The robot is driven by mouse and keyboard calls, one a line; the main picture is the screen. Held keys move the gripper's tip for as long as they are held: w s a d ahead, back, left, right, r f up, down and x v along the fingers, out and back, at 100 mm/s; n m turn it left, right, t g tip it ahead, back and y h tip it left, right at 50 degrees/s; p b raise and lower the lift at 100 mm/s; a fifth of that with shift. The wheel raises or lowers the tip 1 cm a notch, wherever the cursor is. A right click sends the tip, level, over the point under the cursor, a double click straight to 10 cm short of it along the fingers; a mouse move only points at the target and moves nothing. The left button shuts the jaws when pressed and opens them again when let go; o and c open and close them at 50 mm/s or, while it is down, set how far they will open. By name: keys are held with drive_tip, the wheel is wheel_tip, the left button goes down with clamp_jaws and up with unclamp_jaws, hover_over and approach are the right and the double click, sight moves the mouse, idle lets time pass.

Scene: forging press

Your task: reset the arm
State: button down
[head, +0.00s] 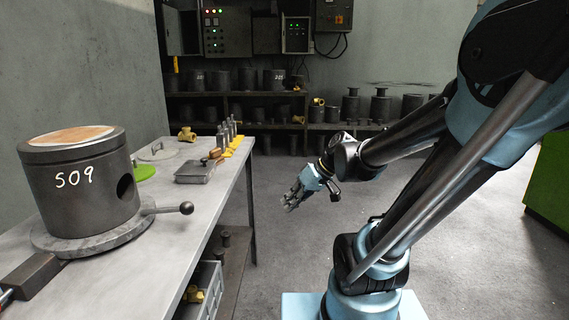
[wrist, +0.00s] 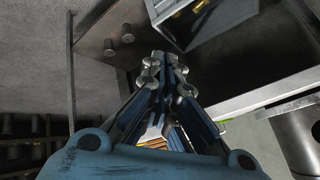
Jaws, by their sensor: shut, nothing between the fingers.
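My gripper (head: 291,200) hangs in the air to the right of the workbench, apart from it, with fingers pointing down and to the left. In the wrist view the fingers of my gripper (wrist: 165,58) come together at the tips, shut with nothing between them. My arm reaches in from the upper right, bent at the elbow, above my light blue base.
Shelves (head: 270,125) stand at the back. A green block (head: 549,185) stands right. The middle floor is clear.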

drive_tip(key=s+d+f+m+h, duration=0.3)
drive_tip(key=s+d, duration=0.1)
drive_tip(key=d, duration=0.4)
drive_tip(key=s+d+f+m+h, duration=0.3)
drive_tip(key=s+d+m+h, duration=0.1)
drive_tip(key=d, duration=0.5)
drive_tip(key=shift+s+d, duration=0.15)
drive_tip(key=shift+s, duration=0.2)
